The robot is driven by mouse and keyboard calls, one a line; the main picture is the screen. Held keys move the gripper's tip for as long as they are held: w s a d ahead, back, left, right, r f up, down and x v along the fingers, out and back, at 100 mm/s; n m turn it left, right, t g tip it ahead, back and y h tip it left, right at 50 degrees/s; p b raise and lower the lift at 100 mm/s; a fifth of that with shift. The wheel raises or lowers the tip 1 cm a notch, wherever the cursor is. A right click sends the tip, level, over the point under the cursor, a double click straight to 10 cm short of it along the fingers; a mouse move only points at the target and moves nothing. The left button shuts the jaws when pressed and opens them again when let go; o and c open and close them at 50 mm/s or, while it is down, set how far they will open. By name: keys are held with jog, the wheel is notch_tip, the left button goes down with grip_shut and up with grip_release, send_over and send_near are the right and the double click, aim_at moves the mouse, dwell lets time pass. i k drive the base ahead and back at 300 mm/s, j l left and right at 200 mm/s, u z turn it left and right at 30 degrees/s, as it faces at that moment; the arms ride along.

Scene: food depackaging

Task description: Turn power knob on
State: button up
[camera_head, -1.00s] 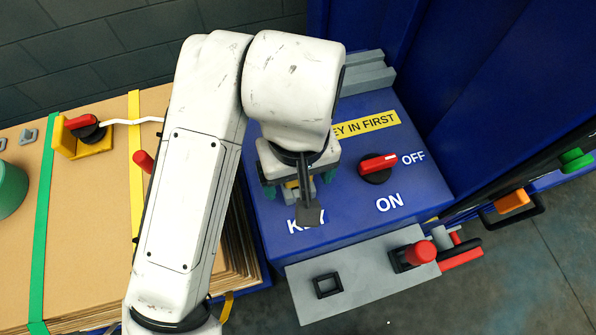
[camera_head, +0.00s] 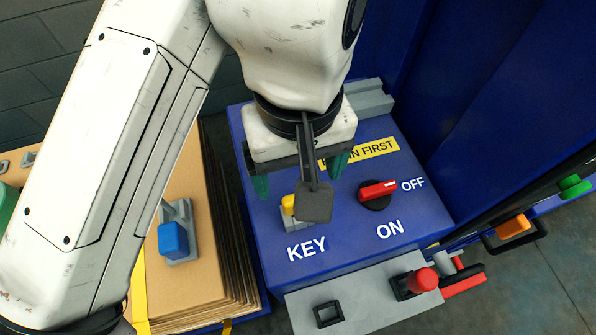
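The red power knob (camera_head: 377,190) sits on a black round base on top of the blue control box (camera_head: 350,232). Its handle points right, toward the OFF label (camera_head: 412,185); the ON label (camera_head: 390,230) is below it. My gripper (camera_head: 299,176) is above the box, left of the knob and apart from it. Its two green fingertips are spread apart, so it looks open, with nothing seen between them. A yellow key piece (camera_head: 288,204) shows in a grey holder by the KEY label, partly hidden by my gripper's dark bracket.
A grey ledge (camera_head: 365,306) with a red-capped lever (camera_head: 422,281) runs along the box's front. A blue wall rises behind on the right. A cardboard stack (camera_head: 200,270) with a blue-handled switch (camera_head: 173,240) stands left. The box top around the knob is clear.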

aim_at(374, 195)
jog(key=k+l, duration=0.2)
jog(key=k, duration=0.25)
jog(key=k+l, duration=0.2)
jog(key=k, duration=0.3)
